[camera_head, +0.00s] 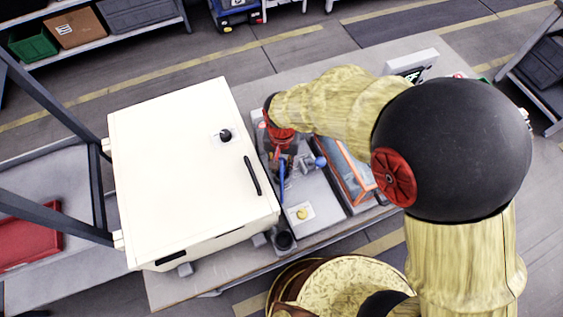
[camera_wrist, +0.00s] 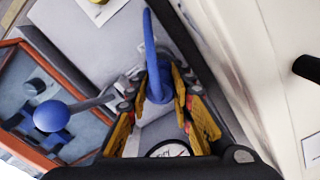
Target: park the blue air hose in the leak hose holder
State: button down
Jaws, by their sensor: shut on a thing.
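The blue air hose (camera_wrist: 150,40) runs between my gripper's fingers in the wrist view. My gripper (camera_wrist: 158,85) is shut on it, with a yellow-padded finger on each side. In the head view the blue hose (camera_head: 282,171) shows as a short strip below my red wrist, and my gripper (camera_head: 285,152) is over the grey panel beside the white cabinet. A black round cup (camera_head: 284,240) stands at the panel's near end; I cannot tell whether it is the leak hose holder. The hose's ends are not clear.
A lever with a blue ball (camera_wrist: 52,116) sticks out beside my gripper. An orange-framed tray (camera_head: 347,172) lies to the right. The white cabinet (camera_head: 180,160) stands close on the left. A yellow button (camera_head: 303,213) is on the panel. A gauge (camera_wrist: 170,149) is partly visible.

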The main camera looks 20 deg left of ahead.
aim_at(282, 170)
jog(key=shift+f+b, duration=1.1)
jog(key=shift+f, duration=0.95)
jog(key=c, duration=1.5)
grip_release()
notch_tip(282, 170, up, 12)
jog(key=shift+n, duration=0.3)
